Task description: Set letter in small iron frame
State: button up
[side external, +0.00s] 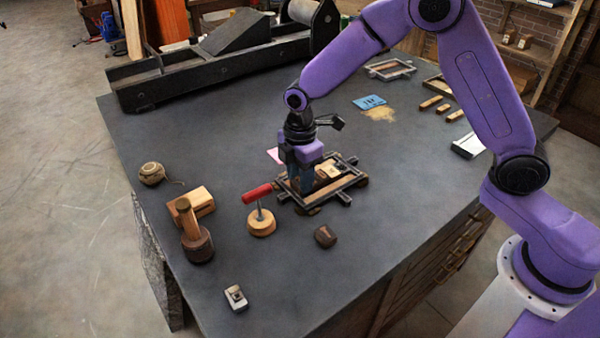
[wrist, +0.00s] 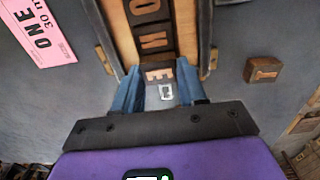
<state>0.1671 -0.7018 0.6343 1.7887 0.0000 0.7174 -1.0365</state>
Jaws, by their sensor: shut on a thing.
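The small iron frame (side external: 345,197) lies on the dark bench top, with wooden strips inside its dark bars. In the wrist view, dark letter blocks (wrist: 152,12) stand in a row between light wooden strips (wrist: 119,30). My gripper (side external: 306,180) points down over the left part of the frame. Its blue fingers (wrist: 160,80) are shut on a dark letter block marked E (wrist: 159,75). The E block lines up with the near end of the row. I cannot tell whether it rests on the bottom. My gripper hides part of the frame in the side view.
A pink ticket (wrist: 40,32) lies beside the frame, and a loose letter block (wrist: 264,70) on the other side. A red-handled tool (side external: 260,215), wooden mallet (side external: 195,238), wooden block (side external: 196,203) and twine ball (side external: 152,173) stand left. The front bench is mostly clear.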

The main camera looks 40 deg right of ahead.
jog(key=shift+f, duration=0.2)
jog(key=o, duration=1)
jog(key=shift+r, duration=0.1)
notch_tip(320, 180, up, 13)
jog(key=s+d+m, duration=0.2)
jog(key=s+d, duration=0.4)
jog(key=s, duration=0.9)
jog(key=s+d+f+m, duration=0.1)
jog(key=s+d+m, duration=0.2)
jog(key=s, duration=1.2)
jog(key=d, duration=0.3)
jog(key=shift+s+d+f, duration=0.15)
jog(key=shift+s+d, duration=0.05)
jog(key=shift+s, duration=0.1)
